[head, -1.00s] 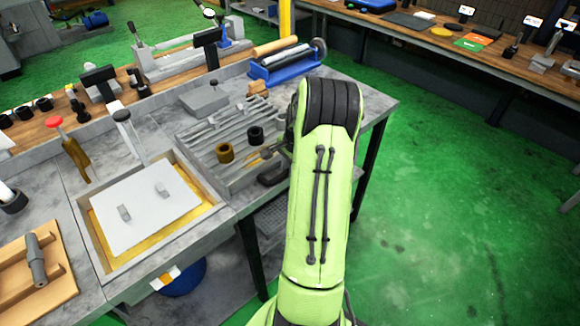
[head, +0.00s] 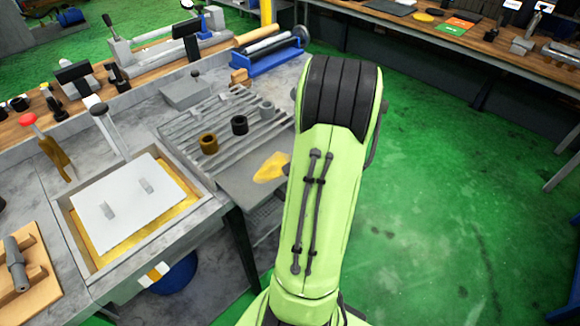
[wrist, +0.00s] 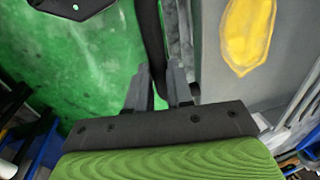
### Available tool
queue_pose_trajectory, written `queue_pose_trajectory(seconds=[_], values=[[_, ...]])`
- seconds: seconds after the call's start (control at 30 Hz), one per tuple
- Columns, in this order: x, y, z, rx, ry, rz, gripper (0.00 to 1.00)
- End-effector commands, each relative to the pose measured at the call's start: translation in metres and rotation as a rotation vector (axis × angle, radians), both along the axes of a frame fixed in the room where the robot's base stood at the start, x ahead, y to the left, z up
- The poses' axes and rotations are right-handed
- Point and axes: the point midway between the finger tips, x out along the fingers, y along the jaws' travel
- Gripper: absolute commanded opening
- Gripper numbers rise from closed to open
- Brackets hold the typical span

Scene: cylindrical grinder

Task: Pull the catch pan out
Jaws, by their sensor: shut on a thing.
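The catch pan (head: 232,182) is a flat grey tray in the head view. It sticks out from under a slotted grey rack towards my arm, with a yellow patch (head: 271,167) on its floor. In the wrist view the grey pan floor (wrist: 222,85) and the yellow patch (wrist: 246,35) fill the right side. My gripper (wrist: 160,85) is shut on a dark bar at the pan's edge (wrist: 150,35), which looks like its handle. In the head view my arm hides the gripper and the pan's near right end.
The slotted rack (head: 215,120) carries several small rings above the pan. A framed box with a white plate (head: 115,208) stands to the left on the grey bench. A table leg (head: 240,245) is below the pan. Green floor (head: 440,200) to the right is clear.

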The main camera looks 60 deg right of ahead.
Motion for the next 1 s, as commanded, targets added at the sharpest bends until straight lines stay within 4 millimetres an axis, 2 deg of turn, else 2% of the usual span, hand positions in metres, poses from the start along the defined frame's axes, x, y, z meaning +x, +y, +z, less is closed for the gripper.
queue_pose_trajectory(seconds=[0.03,0.1,0.33,0.53,0.87,0.9,1.0], values=[[-0.014,0.002,0.0,-0.002,0.0,-0.006,0.0],[-0.03,0.006,0.0,-0.002,-0.001,-0.005,0.0],[-0.067,0.015,0.0,-0.001,0.0,-0.003,0.0],[-0.079,0.017,0.001,-0.002,-0.001,0.0,0.0],[-0.08,0.017,0.001,-0.003,0.0,0.0,0.0],[-0.08,0.017,0.001,-0.003,0.0,0.0,0.24],[-0.08,0.017,0.001,-0.002,-0.001,0.001,0.39]])
